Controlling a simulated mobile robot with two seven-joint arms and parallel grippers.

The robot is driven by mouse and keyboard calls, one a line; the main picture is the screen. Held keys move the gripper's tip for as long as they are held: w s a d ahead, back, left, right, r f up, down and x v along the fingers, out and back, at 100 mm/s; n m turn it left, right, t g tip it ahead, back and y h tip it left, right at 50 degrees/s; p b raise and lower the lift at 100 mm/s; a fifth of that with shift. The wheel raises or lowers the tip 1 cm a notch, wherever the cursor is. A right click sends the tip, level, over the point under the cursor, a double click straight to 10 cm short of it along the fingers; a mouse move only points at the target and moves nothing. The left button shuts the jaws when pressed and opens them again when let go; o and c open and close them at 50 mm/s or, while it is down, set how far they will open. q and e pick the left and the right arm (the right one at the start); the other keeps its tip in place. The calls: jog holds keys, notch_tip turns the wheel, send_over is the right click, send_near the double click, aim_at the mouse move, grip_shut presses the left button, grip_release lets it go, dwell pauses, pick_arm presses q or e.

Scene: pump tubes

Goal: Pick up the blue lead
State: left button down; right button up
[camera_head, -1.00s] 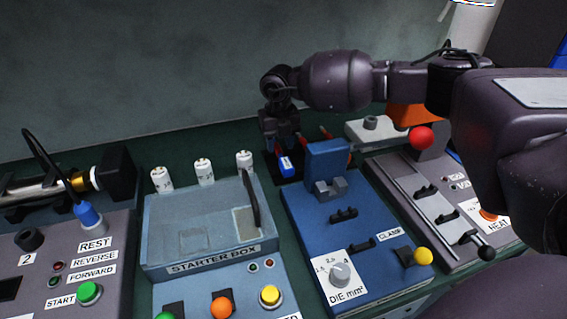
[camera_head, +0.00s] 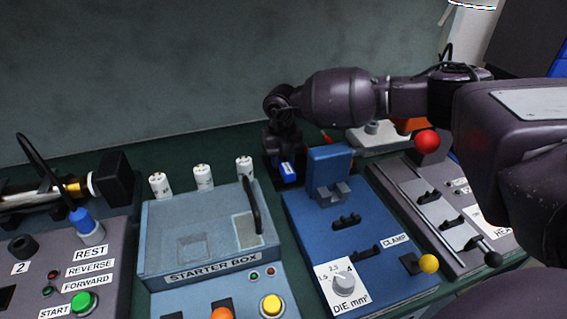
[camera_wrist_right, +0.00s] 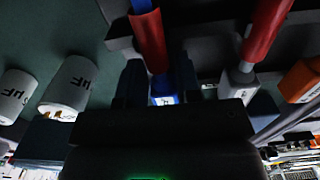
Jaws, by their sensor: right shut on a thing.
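The blue lead (camera_head: 288,173) stands at the back behind the blue clamp machine, its lower part showing as a blue block with a white label. My right gripper (camera_head: 284,155) comes down over it from above and is shut on it. In the right wrist view the blue lead (camera_wrist_right: 162,88) shows between the two dark fingers (camera_wrist_right: 160,92), with a red sleeve and a blue wire running up from it. Its lower end is hidden by the gripper. My left gripper is in no view.
The blue clamp machine (camera_head: 328,212) stands just in front of the lead. A grey lead with a red sleeve (camera_wrist_right: 262,35) and an orange block (camera_wrist_right: 300,80) are close on the right in the wrist view. White capacitors (camera_head: 203,177) stand behind the starter box (camera_head: 205,235).

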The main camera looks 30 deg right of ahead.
aim_at(282, 160)
notch_tip(282, 160, up, 20)
jog(key=p, duration=0.3)
